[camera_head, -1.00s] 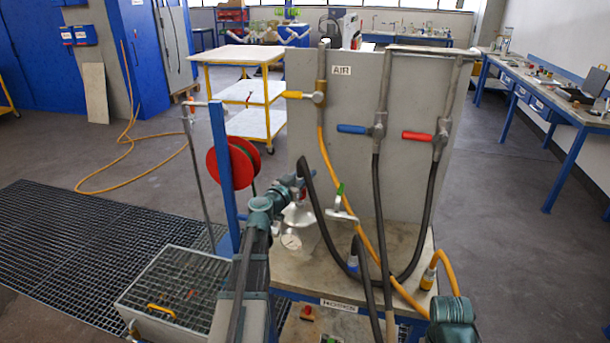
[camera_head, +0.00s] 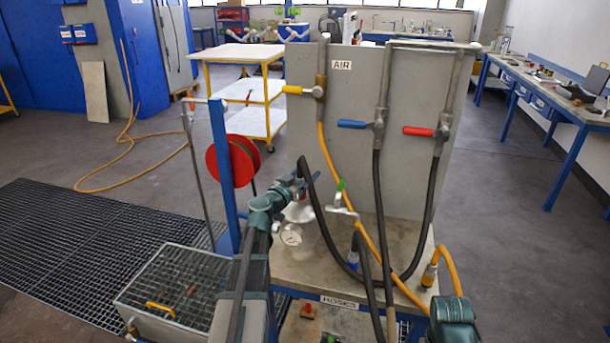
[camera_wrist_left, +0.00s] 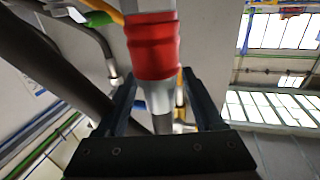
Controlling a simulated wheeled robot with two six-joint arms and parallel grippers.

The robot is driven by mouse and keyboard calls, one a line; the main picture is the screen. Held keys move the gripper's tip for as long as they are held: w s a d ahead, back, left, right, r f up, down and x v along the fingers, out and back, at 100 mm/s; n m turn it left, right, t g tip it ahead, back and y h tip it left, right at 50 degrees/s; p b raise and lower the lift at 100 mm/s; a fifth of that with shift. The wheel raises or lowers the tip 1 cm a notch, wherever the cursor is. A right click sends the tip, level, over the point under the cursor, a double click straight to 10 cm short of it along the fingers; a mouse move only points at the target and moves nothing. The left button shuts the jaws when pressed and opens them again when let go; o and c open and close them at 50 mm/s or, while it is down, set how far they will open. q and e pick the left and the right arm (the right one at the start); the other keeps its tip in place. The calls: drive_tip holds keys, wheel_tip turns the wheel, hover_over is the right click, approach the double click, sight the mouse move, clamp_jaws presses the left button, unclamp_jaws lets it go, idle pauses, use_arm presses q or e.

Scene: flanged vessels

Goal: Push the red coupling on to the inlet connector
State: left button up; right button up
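The red coupling (camera_wrist_left: 152,45) fills the upper middle of the left wrist view, with a grey metal piece below it. My left gripper (camera_wrist_left: 158,85) has a dark finger on each side of it, and it looks shut on the coupling. In the head view my left gripper (camera_head: 298,188) is small and partly behind my own wrist, beside a pale vessel (camera_head: 302,212) with a round gauge (camera_head: 291,235). A black hose arches to it. My right gripper is out of view.
A grey panel (camera_head: 405,80) marked AIR carries yellow, blue and red valve handles. Black and orange hoses hang in front of it over the bench (camera_head: 400,240). A green-tipped handle (camera_head: 341,186) stands right of the vessel. A red reel (camera_head: 228,166) is at left.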

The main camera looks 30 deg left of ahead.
use_arm(q)
drive_tip(key=s, duration=1.3)
drive_tip(key=shift+s+a, duration=0.15)
drive_tip(key=shift+s, duration=0.25)
